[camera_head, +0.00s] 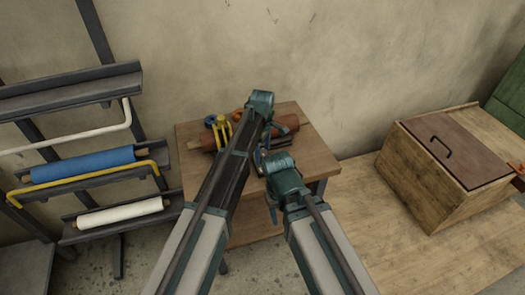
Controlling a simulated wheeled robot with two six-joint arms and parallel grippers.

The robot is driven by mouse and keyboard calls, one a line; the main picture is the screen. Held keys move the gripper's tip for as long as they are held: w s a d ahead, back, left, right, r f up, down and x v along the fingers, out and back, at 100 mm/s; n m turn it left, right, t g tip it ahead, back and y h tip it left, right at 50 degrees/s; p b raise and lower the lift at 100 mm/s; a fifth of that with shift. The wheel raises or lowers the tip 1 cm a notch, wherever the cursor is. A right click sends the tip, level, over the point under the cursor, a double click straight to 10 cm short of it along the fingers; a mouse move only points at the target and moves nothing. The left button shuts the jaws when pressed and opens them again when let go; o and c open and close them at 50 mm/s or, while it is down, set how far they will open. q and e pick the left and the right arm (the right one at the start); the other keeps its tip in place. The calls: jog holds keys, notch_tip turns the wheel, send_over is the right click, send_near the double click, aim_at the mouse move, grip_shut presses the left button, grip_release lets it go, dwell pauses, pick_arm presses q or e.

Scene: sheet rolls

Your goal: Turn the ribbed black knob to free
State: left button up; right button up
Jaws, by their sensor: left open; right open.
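A small wooden table (190,133) stands against the wall. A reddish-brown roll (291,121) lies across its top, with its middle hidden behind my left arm. A yellow fitting (222,135) with a round blue part (210,120) stands at the roll's left side, and an orange part (238,114) shows close by. I cannot make out a ribbed black knob; my arms cover the middle of the table. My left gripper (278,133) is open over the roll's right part. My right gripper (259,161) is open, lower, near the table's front. Neither visibly holds anything.
A dark rack (70,100) at the left carries a blue roll (85,164) and a white roll (120,213), with white and yellow bars. A wooden box (415,175) with a brown handled lid (455,150) stands at the right. The wooden surface between table and box is clear.

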aim_at(262, 153)
pick_arm(q)
notch_tip(262, 153, up, 14)
jog(key=p, duration=1.3)
jog(key=shift+f, duration=0.2)
jog(key=s+a+m, duration=1.3)
jog(key=s+a, duration=0.4)
jog(key=s, duration=0.4)
jog(key=s+d+f+m+y+b, duration=0.1)
jog(key=s+d+m, duration=0.2)
jog(key=d, duration=0.8)
jog(key=s, duration=0.2)
jog(key=shift+s+f+m, duration=0.2)
jog(key=shift+s+m, duration=0.1)
jog(key=shift+s, duration=0.1)
